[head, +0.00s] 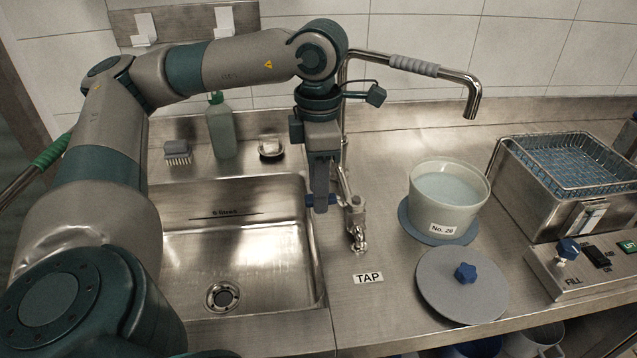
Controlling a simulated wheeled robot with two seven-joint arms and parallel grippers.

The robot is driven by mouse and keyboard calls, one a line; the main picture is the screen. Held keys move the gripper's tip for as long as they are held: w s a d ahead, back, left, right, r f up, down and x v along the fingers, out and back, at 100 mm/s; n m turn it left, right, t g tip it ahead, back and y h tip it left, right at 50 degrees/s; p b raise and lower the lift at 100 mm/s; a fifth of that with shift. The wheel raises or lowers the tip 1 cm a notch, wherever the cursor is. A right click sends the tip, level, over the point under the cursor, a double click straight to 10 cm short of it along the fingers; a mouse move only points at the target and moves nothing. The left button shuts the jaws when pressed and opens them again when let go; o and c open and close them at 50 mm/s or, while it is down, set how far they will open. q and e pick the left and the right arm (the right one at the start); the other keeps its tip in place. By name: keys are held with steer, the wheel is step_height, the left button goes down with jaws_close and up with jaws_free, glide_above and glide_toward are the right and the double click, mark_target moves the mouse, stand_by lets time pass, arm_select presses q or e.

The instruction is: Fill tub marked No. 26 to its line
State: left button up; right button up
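A pale round tub (475,210) stands upright on a blue round mat (408,222) right of the sink. Its white label seems to read No. 26, though the last digit is small. Water shows inside it; I cannot make out a fill line. The steel tap (357,238) rises beside a TAP label (368,277). Its spout (472,100) is swung right, with its mouth above the tub, and no stream shows. My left gripper (321,202) points down just left of the tap, by a small blue part that may be its lever. I cannot tell whether they touch. My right gripper is out of view.
A grey lid (450,294) with a blue knob lies in front of the tub. A steel bath (543,207) with a wire basket and a FILL control panel stands right. The sink (240,250) looks empty. A green bottle (221,130), brush and soap dish are behind it.

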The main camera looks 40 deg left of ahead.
arm_select(q)
jaws_close()
steer(key=shift+s+d+n+b, duration=0.35)
steer(key=shift+d+n, duration=0.1)
steer(key=shift+n, duration=0.45)
